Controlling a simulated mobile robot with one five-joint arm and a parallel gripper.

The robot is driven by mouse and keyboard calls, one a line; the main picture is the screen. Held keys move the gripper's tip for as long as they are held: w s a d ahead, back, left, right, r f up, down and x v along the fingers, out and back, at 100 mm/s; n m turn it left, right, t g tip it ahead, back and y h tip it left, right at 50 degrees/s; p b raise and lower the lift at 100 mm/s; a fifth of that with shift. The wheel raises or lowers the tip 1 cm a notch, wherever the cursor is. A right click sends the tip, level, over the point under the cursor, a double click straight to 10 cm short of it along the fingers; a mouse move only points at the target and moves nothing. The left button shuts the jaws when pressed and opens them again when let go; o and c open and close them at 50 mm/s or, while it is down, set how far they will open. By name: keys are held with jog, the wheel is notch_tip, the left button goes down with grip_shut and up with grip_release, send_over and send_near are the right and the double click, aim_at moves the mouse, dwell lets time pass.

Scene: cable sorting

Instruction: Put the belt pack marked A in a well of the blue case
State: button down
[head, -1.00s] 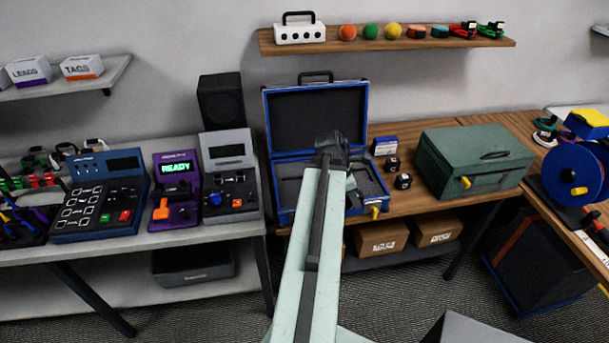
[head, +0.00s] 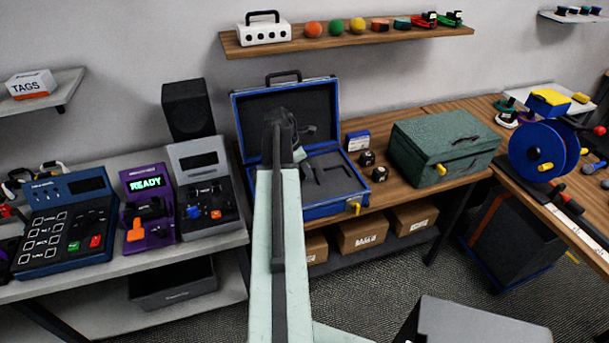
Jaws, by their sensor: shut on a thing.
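The blue case (head: 339,209) stands open on the wooden bench, its lid upright at the back and dark foam with cut wells in its base. My gripper (head: 301,143) is in front of the lid in the picture, over the left part of the case. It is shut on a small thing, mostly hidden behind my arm. I cannot make out a letter A on it, so I cannot tell whether it is the belt pack. My arm also hides the case's left wells. The wells that show at the right look empty.
Two small dark blocks (head: 367,158) with pale marks and a blue-and-white box (head: 358,140) lie right of the case. A green case (head: 440,140) stands farther right. A purple READY device (head: 147,205) and a grey device (head: 207,190) stand left.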

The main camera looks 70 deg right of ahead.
jog(key=shift+w+d+f, duration=0.2)
jog(key=shift+w+d, duration=0.25)
notch_tip(320, 180, down, 4)
jog(key=b, duration=0.4)
jog(key=shift+s+a+r, duration=0.1)
jog(key=shift+r, duration=0.05)
jog(key=c, duration=1.3)
grip_release()
jog(key=shift+r, duration=0.1)
jog(key=shift+r, duration=0.1)
jog(key=shift+r+p, duration=0.3)
jog(key=shift+p, duration=0.15)
jog(key=p+v, duration=1)
jog(key=v, duration=0.1)
jog(key=shift+w+a+r+p, duration=0.15)
jog(key=shift+w+r+p, duration=0.05)
jog(key=shift+p, duration=0.1)
